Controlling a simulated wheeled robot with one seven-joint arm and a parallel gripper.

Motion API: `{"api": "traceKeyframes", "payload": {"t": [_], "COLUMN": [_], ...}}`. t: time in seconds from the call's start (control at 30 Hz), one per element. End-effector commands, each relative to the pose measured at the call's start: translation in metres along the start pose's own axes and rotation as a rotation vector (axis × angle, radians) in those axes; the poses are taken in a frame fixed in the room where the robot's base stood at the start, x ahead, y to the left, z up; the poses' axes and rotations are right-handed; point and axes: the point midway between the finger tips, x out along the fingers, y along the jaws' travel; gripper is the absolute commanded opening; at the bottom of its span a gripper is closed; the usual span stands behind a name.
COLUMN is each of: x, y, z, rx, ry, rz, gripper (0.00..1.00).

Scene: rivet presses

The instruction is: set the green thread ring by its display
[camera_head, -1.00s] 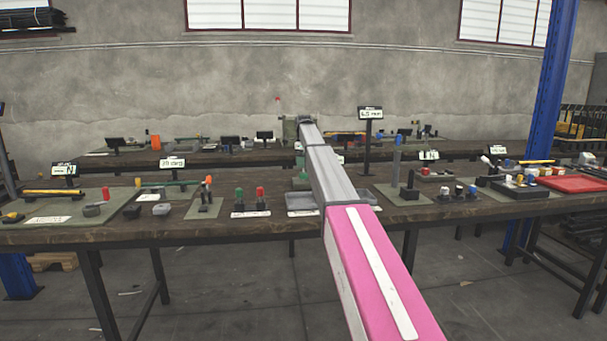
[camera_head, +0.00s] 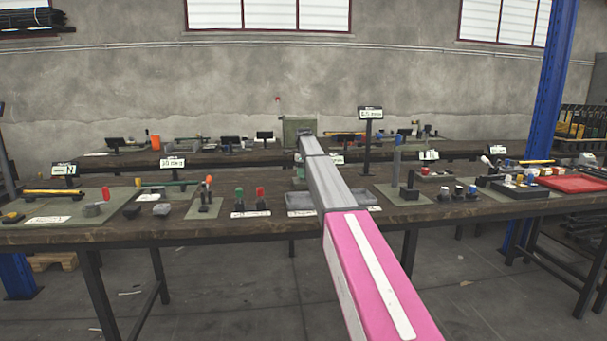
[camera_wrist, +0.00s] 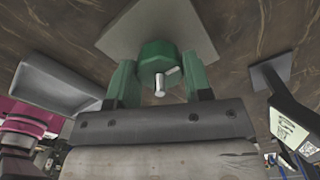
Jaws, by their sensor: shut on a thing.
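The green thread ring (camera_wrist: 153,55) is between the two green fingers of my gripper (camera_wrist: 160,76) in the wrist view. The fingers are shut on it, and a light metal pin sticks out of its near face. A grey square plate (camera_wrist: 118,30) lies behind the ring; I cannot tell whether they touch. A black display on a stand (camera_wrist: 290,122) is to the right, apart from the ring. In the head view my arm hides the gripper and most of the ring's place; a display on a tall post (camera_head: 371,113) stands just right of the arm.
A grey tray (camera_wrist: 62,88) is left of the gripper in the wrist view. On the front table (camera_head: 120,231), green and red knobbed pieces (camera_head: 249,194) stand left of my arm, and a mat with a tall grey-blue post (camera_head: 397,160) is to the right. A red tray (camera_head: 572,183) is far right.

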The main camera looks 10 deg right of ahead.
Motion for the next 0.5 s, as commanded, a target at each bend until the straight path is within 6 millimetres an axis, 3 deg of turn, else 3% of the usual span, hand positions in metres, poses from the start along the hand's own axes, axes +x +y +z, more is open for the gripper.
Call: {"api": "traceKeyframes", "payload": {"t": [0.27, 0.5], "x": [-0.0003, -0.0003], "y": [-0.0002, -0.0002], "z": [0.0, 0.0], "rx": [-0.071, -0.242], "ry": [0.0, 0.0], "rz": [0.0, 0.0], "gripper": [0.23, 0.23]}}
